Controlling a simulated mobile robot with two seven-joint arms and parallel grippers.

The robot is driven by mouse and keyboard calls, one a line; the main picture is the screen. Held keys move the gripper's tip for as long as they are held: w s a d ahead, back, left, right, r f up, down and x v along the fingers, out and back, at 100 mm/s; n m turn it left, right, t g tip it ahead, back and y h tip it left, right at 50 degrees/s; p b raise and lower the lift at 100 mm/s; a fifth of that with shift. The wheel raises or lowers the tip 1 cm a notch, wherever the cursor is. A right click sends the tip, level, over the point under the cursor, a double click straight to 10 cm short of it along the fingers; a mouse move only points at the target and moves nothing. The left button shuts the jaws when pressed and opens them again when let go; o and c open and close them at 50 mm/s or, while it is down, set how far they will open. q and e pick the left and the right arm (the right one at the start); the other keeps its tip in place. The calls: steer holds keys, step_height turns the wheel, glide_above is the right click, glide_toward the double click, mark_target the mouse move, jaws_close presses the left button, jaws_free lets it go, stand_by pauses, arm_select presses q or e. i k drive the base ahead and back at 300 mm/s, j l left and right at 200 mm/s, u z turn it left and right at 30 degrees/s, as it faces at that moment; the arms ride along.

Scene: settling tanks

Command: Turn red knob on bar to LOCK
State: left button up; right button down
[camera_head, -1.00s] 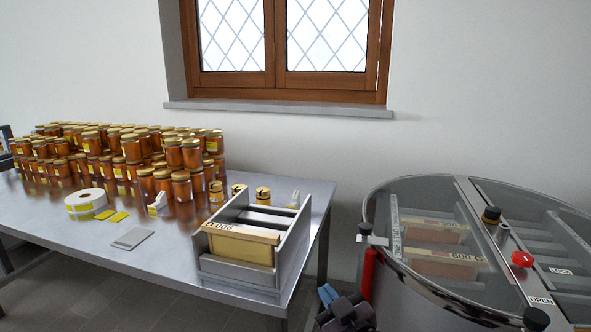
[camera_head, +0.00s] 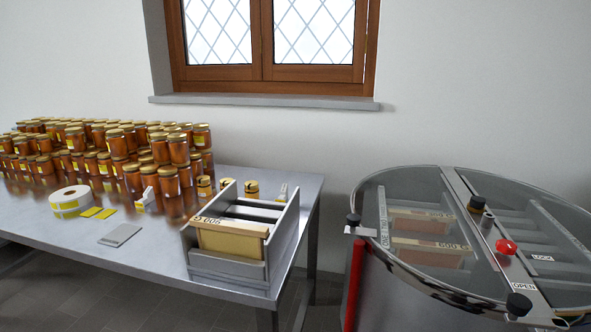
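The red knob (camera_head: 506,247) sits on the metal bar (camera_head: 463,195) that crosses the top of the round steel tank (camera_head: 368,215) at the right. A LOCK label (camera_head: 542,258) lies to the right of the knob. An OPEN label (camera_head: 523,287) lies nearer, toward the bar's front end. I cannot tell which label the knob points to. Neither of my grippers shows in the head view.
The tank's clear lid (camera_head: 415,200) covers wooden frames (camera_head: 425,252). Black knobs (camera_head: 518,304) stand at the rim and on the bar. A steel table (camera_head: 90,250) at the left holds many honey jars (camera_head: 180,150), a label roll (camera_head: 70,200) and a grey frame box (camera_head: 283,245). Wall and window are behind.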

mark_target(505, 247)
steer(key=i+l+z, duration=0.1)
steer(key=z, duration=0.25)
steer(key=i+l+z, duration=0.1)
steer(key=z, duration=0.25)
steer(key=i+l+z, duration=0.15)
steer(key=z, duration=0.2)
steer(key=j, duration=0.4)
steer(key=k+j+z, duration=0.1)
steer(key=j, duration=0.3)
steer(key=k+j, duration=0.15)
steer(key=j, duration=0.2)
steer(key=i+j+z, duration=0.05)
